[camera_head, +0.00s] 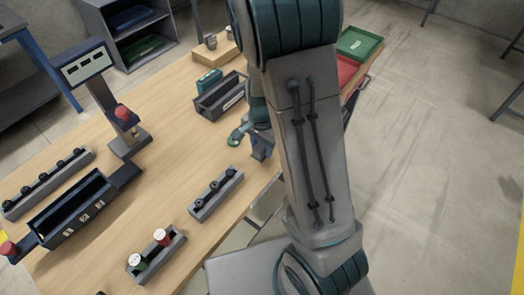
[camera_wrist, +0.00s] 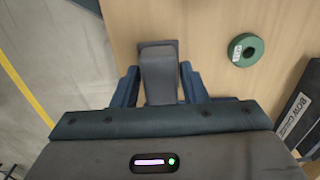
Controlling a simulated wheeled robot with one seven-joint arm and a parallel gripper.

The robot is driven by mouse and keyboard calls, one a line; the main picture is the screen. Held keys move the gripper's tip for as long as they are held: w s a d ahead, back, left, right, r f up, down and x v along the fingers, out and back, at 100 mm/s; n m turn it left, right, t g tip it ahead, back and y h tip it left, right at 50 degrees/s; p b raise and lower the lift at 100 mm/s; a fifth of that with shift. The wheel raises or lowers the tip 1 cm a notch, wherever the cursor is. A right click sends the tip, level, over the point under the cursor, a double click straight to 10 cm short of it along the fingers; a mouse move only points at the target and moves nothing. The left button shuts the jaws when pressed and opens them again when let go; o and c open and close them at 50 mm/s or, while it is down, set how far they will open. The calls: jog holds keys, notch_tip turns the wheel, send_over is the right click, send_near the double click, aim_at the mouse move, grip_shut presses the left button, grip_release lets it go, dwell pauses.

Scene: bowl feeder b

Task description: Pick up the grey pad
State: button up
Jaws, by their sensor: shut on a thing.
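The grey pad (camera_wrist: 158,75) shows in the wrist view as a dark, upright-looking block in the middle, between the two blue fingers. My gripper (camera_wrist: 159,70) is shut on it, one finger at each side. The pad's lower end is hidden by the gripper body. Bare table top and its left edge lie beyond the pad; I cannot tell how far the pad is above the table. In the head view my gripper (camera_head: 261,149) is low over the table's right edge, partly behind my arm, and I cannot make out the pad there.
A green ring (camera_wrist: 245,50) with a white label lies on the table close to the gripper. A dark labelled tray (camera_head: 220,98) stands behind it. A socket strip (camera_head: 215,194) is nearer. Red (camera_head: 348,69) and green (camera_head: 358,43) trays are at the back right.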

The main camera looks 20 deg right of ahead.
jog(key=w+d+r+b, duration=0.2)
jog(key=w+d+r, duration=0.2)
jog(key=d+r, duration=0.3)
jog(key=d, duration=0.4)
jog(key=shift+r, duration=0.3)
jog(key=shift+f, duration=0.1)
